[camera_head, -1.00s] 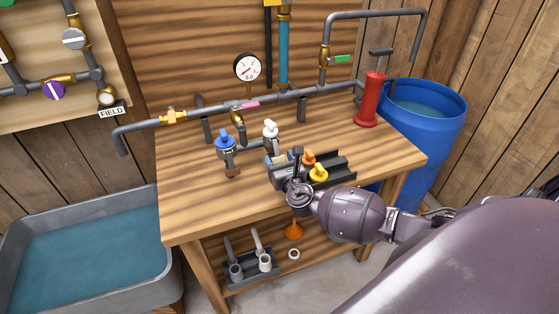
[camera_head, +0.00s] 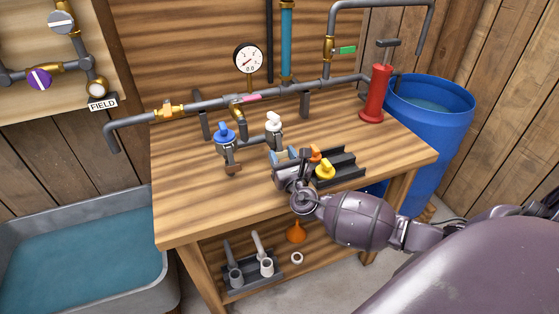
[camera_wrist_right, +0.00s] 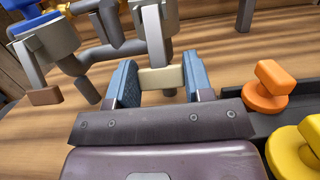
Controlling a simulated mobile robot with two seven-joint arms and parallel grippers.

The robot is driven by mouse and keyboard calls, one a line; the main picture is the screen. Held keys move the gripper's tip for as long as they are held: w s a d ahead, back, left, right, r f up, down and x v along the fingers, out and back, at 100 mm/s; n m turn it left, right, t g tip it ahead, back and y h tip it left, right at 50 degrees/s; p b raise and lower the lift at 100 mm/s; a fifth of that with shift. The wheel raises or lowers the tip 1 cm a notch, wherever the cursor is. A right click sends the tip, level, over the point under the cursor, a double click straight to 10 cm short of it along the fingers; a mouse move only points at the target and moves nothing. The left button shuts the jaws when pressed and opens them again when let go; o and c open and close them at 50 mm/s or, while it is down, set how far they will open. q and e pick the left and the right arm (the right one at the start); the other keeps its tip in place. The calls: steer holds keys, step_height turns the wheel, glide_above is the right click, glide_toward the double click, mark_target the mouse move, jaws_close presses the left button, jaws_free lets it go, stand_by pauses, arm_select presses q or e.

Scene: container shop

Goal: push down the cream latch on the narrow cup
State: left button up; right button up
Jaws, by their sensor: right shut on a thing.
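The narrow cup (camera_wrist_right: 165,22) is grey and hangs under the white-knobbed valve (camera_head: 273,121) on the bench. Its cream latch (camera_wrist_right: 162,78) is a small block at the lower end of a light grey strap on the cup. My right gripper (camera_head: 287,157) is at the front of the cup. In the right wrist view, its two blue pads (camera_wrist_right: 162,82) stand at either end of the cream latch, closed on it. In the head view the gripper largely hides the latch. My left gripper is in neither view.
A second cup with a brown latch (camera_wrist_right: 45,96) hangs left, below a blue knob (camera_head: 224,131). Right of my gripper, orange (camera_head: 315,152) and yellow (camera_head: 325,169) knobbed pieces sit on a dark rack (camera_head: 348,168). A red pump (camera_head: 375,97) stands farther right. The bench's front left is clear.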

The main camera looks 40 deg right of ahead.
steer(key=shift+w+f+h+b, duration=0.1)
steer(key=shift+f+h+b, duration=0.1)
steer(key=shift+h+b, duration=0.15)
steer(key=shift+r+t, duration=0.2)
steer(key=shift+t, duration=0.1)
steer(key=o, duration=0.9)
steer(key=v, duration=1)
steer(key=shift+s+f, duration=0.1)
steer(key=shift+s, duration=0.3)
